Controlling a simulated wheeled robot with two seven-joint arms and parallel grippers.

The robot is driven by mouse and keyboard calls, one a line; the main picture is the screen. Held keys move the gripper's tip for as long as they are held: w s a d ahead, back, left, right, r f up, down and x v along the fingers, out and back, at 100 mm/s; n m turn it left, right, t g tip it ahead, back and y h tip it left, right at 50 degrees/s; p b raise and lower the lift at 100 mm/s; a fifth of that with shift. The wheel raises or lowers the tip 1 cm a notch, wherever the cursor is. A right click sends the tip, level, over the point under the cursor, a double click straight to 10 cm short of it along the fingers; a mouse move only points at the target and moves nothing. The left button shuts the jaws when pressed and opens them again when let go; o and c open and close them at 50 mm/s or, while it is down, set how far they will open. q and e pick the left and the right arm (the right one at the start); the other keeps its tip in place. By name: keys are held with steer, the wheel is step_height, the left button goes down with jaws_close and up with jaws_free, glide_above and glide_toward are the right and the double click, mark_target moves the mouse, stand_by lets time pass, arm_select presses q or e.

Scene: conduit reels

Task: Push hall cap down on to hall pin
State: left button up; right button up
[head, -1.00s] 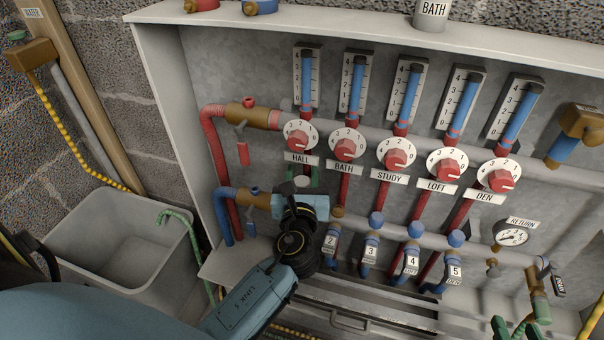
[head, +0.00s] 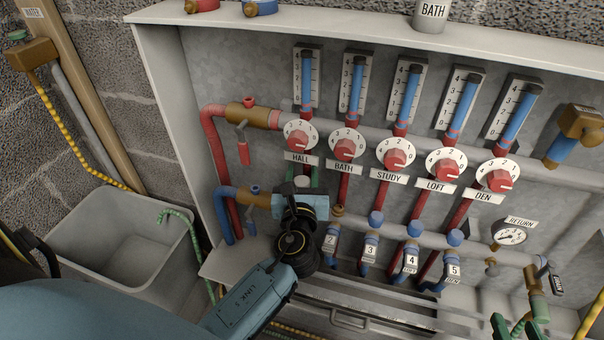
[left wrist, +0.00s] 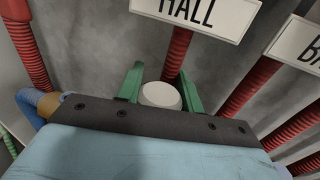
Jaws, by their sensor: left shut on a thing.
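The hall cap, a pale white round cap (left wrist: 160,95), sits between the green fingers of my left gripper (left wrist: 160,88) in the left wrist view. In the head view the cap (head: 303,181) shows just below the HALL label (head: 299,158), in front of the hall red pipe. My left gripper (head: 303,183) is shut on it, with its blue body below. The hall pin is not visible; the cap and gripper hide that spot. I cannot tell how far the cap sits on it. My right gripper (head: 514,327) shows only green fingertips, set apart, at the bottom right edge.
A blue pipe with a brass valve (head: 256,198) is close on the left. A grey bin (head: 75,262) stands at the lower left. The RETURN gauge (head: 511,235) is at the right.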

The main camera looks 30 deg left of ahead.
arm_select(q)
steer(key=shift+f, duration=0.25)
stand_by(0.5)
steer(key=shift+p, duration=0.3)
stand_by(0.4)
steer(key=shift+f, duration=0.2)
stand_by(0.5)
stand_by(0.7)
steer(key=shift+f, duration=0.3)
stand_by(1.0)
steer(key=o, duration=1)
steer(key=shift+o, duration=0.2)
steer(key=shift+s+p, duration=0.1)
steer(key=shift+p, duration=0.2)
steer(key=p+v, duration=0.2)
steer(key=v, duration=1.1)
